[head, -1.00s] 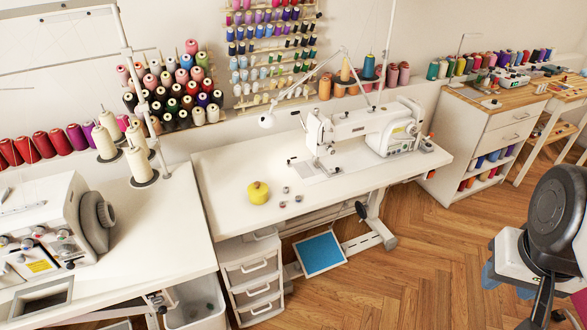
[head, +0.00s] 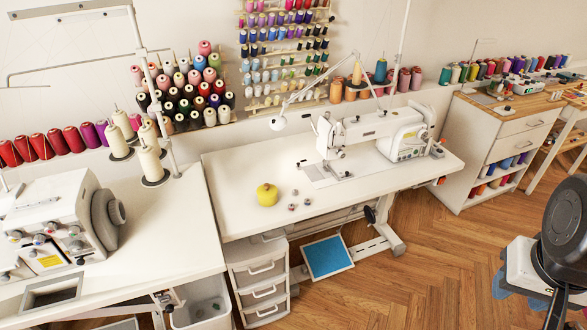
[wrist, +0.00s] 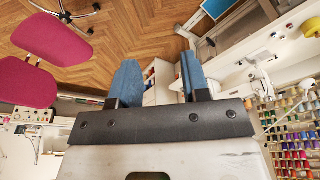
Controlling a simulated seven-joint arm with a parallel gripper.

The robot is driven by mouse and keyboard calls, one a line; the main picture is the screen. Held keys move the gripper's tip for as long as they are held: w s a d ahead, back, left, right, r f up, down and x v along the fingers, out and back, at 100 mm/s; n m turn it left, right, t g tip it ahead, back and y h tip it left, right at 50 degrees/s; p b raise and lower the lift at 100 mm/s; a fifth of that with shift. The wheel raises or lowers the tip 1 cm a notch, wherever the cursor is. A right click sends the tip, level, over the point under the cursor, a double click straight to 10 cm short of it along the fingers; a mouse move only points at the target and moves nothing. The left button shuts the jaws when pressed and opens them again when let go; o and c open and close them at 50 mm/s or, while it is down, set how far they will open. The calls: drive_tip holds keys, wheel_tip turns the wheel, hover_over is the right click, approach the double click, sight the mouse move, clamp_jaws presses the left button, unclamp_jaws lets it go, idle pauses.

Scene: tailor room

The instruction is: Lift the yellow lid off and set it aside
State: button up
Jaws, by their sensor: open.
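A round yellow pot with a yellow lid (head: 266,190) and a small dark knob on top stands on the white sewing table (head: 235,222), left of the sewing machine. The lid appears to sit on the pot; the seam is too small to make out. In the wrist view the yellow thing (wrist: 311,28) shows at the upper right edge. My gripper (wrist: 160,75) is open and empty, its two blue fingers apart, well away from the table.
Several small bobbins (head: 292,206) lie just right of the yellow pot. Thread cones (head: 150,163) stand on the left table. The white table's left and front areas are bare.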

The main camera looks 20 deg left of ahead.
drive_tip(key=shift+o, duration=0.4)
drive_tip(key=o, duration=1)
drive_tip(key=shift+w, duration=0.1)
